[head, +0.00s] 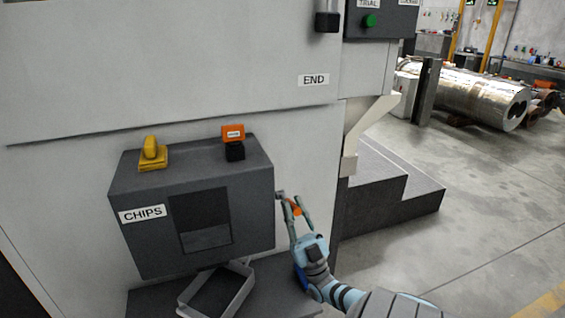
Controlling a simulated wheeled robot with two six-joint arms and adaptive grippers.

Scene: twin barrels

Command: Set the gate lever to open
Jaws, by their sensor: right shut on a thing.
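A dark grey box labelled CHIPS (143,213) is fixed to the front of the pale machine. It has a dark rectangular opening (202,210) in its front, with a lighter grey strip along the bottom. At the box's right side is a small lever with an orange knob (296,210), mostly hidden by the fingers. My right gripper (294,207) reaches up from the lower right and is shut on the lever at this knob. No marks for the lever's positions can be read. My left gripper is not in view.
A grey open tray (240,291) sits below the box. A yellow block-like part (152,155) and an orange-topped black part (233,142) stand on the box. A pale chute (368,128) and dark steps (400,190) are to the right.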

